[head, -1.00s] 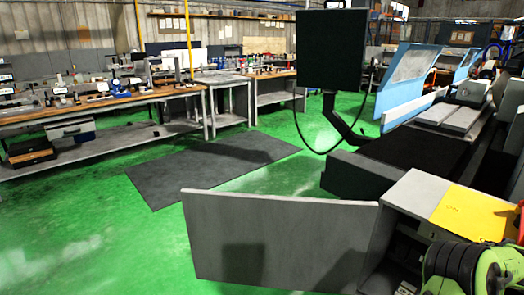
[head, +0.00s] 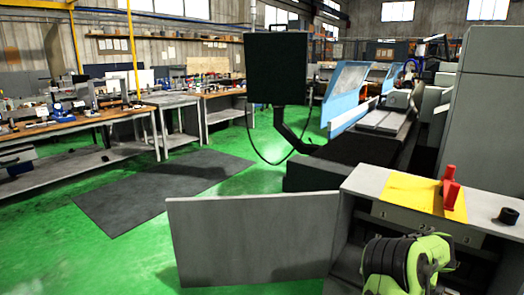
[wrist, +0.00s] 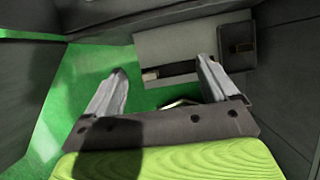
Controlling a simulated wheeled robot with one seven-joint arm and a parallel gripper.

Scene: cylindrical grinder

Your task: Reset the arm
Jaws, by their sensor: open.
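My gripper (wrist: 160,88) shows in the wrist view with its two grey fingers spread wide apart and nothing between them. Beyond the fingers are the green floor and a light grey panel with a dark slot (wrist: 178,70). In the head view my green and black arm is at the bottom right, in front of the open grey cabinet (head: 350,215). The gripper itself does not show in the head view.
The cabinet's grey door (head: 250,240) stands open to the left. On its top are a yellow sheet (head: 415,195), a red object (head: 450,188) and a black cylinder (head: 507,216). The grinder (head: 375,140) stands behind. Workbenches (head: 60,128) line the left. A dark mat (head: 150,195) lies on open floor.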

